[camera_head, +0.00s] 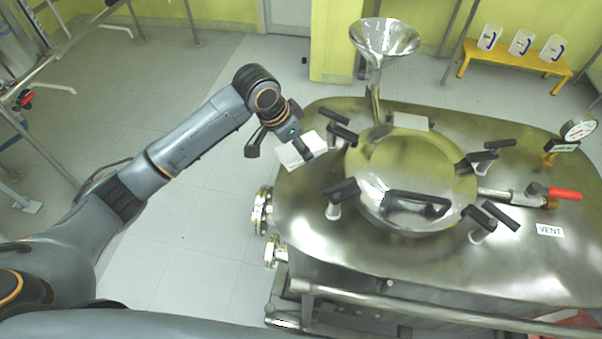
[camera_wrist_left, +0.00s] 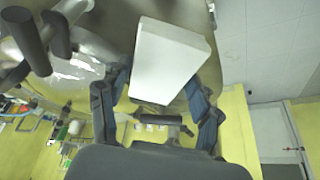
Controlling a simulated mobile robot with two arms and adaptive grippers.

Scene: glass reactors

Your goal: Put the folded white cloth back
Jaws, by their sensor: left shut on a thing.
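The folded white cloth (camera_head: 295,151) is a flat white block at the left edge of the steel reactor top (camera_head: 315,200). My left gripper (camera_head: 282,143) is shut on it, partly hiding it in the head view. In the left wrist view the cloth (camera_wrist_left: 168,60) sits between the two fingers of my left gripper (camera_wrist_left: 158,88), with the reactor's metal behind it. Whether the cloth touches the reactor top I cannot tell. My right gripper is not in view.
The round lid (camera_head: 410,165) has several black-handled clamps around it; one clamp (camera_head: 338,130) is close to my left gripper. A steel funnel (camera_head: 383,42) rises behind. A pale flat rectangle (camera_head: 410,121) lies behind the lid. A red-handled valve (camera_head: 563,193) is at right.

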